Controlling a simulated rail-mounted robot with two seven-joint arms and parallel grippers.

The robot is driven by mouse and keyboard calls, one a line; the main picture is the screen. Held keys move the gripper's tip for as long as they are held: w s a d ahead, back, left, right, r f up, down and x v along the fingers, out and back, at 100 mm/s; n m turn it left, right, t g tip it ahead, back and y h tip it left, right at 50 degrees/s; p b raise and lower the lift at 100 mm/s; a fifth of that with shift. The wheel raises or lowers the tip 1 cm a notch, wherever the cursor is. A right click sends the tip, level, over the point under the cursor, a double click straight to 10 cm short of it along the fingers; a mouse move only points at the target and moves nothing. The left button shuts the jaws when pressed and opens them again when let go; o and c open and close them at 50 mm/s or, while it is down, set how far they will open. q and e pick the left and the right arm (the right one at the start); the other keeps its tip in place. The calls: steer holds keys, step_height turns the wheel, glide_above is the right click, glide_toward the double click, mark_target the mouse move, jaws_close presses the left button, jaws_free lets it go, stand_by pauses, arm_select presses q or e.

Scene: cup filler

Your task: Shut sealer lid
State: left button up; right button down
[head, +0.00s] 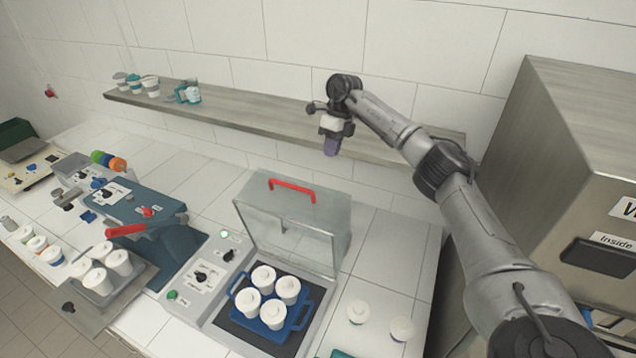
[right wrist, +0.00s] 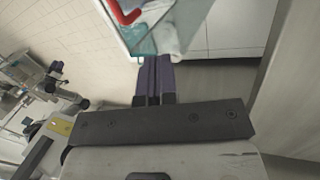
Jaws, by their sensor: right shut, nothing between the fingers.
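The sealer (head: 222,319) stands on the tiled counter. Its clear lid (head: 292,229) is raised, standing up at the back of the sealer, with a red handle (head: 292,187) along its top edge. A blue tray (head: 299,324) with several white cups (head: 263,277) sits inside the sealer. My right gripper (head: 331,147) is shut and empty, in the air above and behind the lid, in front of the shelf. In the right wrist view its purple fingers (right wrist: 153,80) are together, and the red handle (right wrist: 125,12) and part of the lid show beyond them. My left gripper is out of view.
A wooden shelf (head: 233,114) with several cups runs along the back wall. A blue machine with a red lever (head: 126,230) stands left of the sealer. A metal cabinet (head: 570,150) is at the right. Two white round items (head: 357,312) lie right of the sealer.

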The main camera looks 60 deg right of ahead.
steer(key=p, duration=0.1)
glide_toward(318, 197)
steer(key=f, duration=0.3)
steer(key=shift+d+f, duration=0.15)
steer(key=shift+d, duration=0.2)
steer(key=shift+a+f+p, duration=0.15)
steer(key=shift+a+p, duration=0.55)
steer(key=shift+a, duration=0.4)
steer(key=shift+w+a+f+p, duration=0.1)
steer(key=shift+a+p, duration=0.05)
steer(key=shift+a, duration=0.25)
steer(key=shift+w+a+f+p, duration=0.1)
steer(key=shift+a+p, duration=0.05)
steer(key=shift+a, duration=0.3)
